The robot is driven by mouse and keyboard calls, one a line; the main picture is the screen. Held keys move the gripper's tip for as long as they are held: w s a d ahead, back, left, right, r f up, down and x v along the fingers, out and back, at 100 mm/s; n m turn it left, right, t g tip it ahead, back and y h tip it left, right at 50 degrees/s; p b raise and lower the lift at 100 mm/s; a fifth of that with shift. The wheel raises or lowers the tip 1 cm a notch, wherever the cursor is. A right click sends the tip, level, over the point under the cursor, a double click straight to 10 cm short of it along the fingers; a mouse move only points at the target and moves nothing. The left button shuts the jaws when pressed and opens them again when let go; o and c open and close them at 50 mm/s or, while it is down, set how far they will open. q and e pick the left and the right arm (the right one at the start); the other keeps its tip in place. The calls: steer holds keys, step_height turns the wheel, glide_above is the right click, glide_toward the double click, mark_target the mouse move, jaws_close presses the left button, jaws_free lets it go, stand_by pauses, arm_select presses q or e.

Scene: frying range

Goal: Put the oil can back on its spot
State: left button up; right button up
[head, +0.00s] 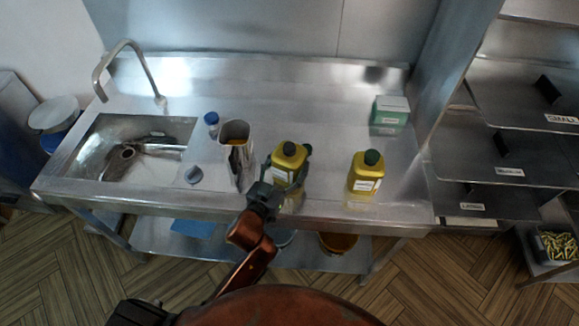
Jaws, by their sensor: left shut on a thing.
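Two yellow oil cans with dark green caps are in the head view. One oil can (290,157) is in the middle of the steel counter (330,100), near its front edge. My left gripper (272,190) reaches up from below and is shut on this can. The can looks upright; I cannot tell whether its base touches the counter. The other oil can (366,172) stands upright to the right, apart from the gripper. My right gripper is not in view.
A metal container (236,150) stands just left of the held can, with a small blue-capped bottle (212,123) beside it. A sink (125,150) with a tap is at the left. A green box (390,111) stands at the back right. Labelled shelves (480,170) are at the right.

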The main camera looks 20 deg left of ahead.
arm_select(q)
steer(key=shift+f, duration=0.9)
steer(key=shift+r, duration=0.1)
steer(key=o, duration=1.6)
steer(key=shift+f, duration=0.2)
steer(key=shift+c, duration=0.2)
steer(key=shift+r, duration=0.2)
steer(key=shift+s+a+f, duration=0.1)
steer(key=shift+s, duration=0.3)
steer(key=s, duration=0.3)
steer(key=s+a, duration=0.1)
steer(key=s, duration=0.7)
steer(key=shift+a, duration=0.35)
